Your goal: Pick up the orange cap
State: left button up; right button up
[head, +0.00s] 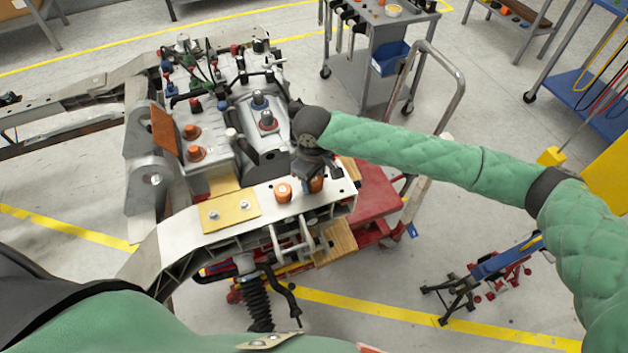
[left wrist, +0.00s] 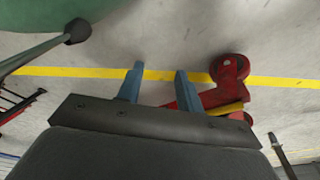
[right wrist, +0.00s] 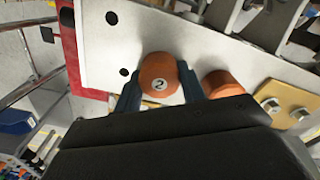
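An orange cap (head: 316,184) stands on the pale metal plate (head: 330,205), under my right gripper (head: 311,174). In the right wrist view it is the round orange cap marked 2 (right wrist: 159,74). My right gripper's fingers (right wrist: 160,88) stand open on either side of this cap, very close to its sides. A second orange cap (head: 284,192) stands just left of it on the plate; it also shows in the right wrist view (right wrist: 222,84). My left gripper (left wrist: 159,78) is open and empty above the floor; it is not clearly visible in the head view.
Two more orange caps (head: 196,153) sit on the grey block to the left. A yellow plate (head: 229,210) with bolts lies left of the near caps. A red cart (head: 375,205) is below the fixture. A grey trolley (head: 385,55) stands behind.

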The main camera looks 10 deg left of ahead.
jog(key=shift+c, duration=1.1)
pick_arm(q)
jog(key=shift+r, duration=0.1)
